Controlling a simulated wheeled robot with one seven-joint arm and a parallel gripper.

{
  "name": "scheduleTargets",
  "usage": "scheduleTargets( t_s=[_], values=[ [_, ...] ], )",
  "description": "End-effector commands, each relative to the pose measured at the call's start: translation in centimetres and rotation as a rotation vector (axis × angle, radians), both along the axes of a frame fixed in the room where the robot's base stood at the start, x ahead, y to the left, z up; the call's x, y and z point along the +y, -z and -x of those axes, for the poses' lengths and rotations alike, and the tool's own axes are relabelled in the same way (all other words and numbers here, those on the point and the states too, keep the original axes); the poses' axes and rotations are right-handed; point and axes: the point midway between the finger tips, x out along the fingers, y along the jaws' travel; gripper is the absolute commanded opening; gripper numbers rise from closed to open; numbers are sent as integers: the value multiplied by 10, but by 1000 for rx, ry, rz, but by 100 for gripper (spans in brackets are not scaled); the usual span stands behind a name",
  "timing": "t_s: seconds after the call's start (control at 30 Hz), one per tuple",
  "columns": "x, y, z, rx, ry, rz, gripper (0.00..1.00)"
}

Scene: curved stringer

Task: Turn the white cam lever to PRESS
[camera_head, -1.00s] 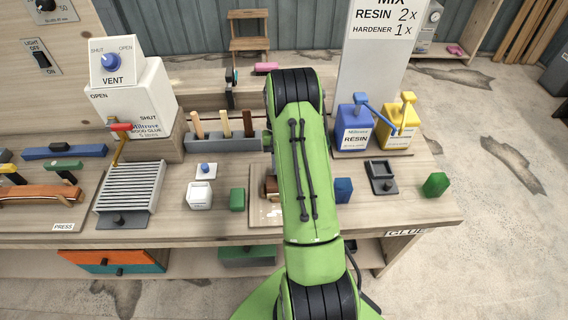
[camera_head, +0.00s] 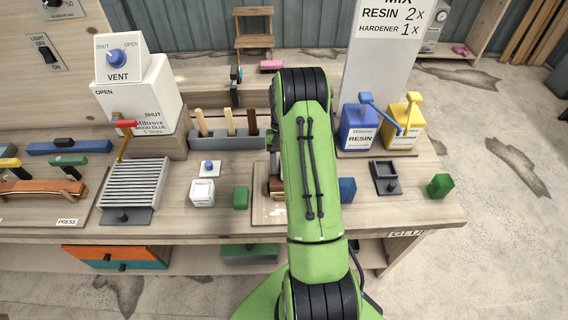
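A PRESS label (camera_head: 68,222) lies at the front left of the bench. Beside it, a curved orange-brown wooden strip (camera_head: 42,187) lies on a board, with green-topped (camera_head: 68,163) and yellow-topped (camera_head: 8,163) clamps at it. The left part of this press area is cut off by the picture's edge. I cannot make out a white cam lever. My green arm reaches over the middle of the bench; my gripper is hidden behind it.
A white glue box (camera_head: 141,108), a ribbed grey tray (camera_head: 133,184), a white cube (camera_head: 202,193) and a green block (camera_head: 240,198) stand left of my arm. Blue resin (camera_head: 358,130) and yellow (camera_head: 404,125) containers stand right. The bench's front edge is mostly clear.

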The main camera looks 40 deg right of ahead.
Motion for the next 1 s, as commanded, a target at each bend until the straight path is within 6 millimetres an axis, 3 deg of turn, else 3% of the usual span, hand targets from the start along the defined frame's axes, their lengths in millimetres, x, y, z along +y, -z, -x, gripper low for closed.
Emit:
scheduleTargets(
  t_s=[0.17,0.27,0.7,1.0],
  values=[
    [-2,-5,-2,-5,-1,2,51],
    [-6,-19,-7,-7,-1,4,51],
    [-36,-128,-41,-4,-1,2,51],
    [-41,-146,-46,0,-1,0,51]
  ],
)
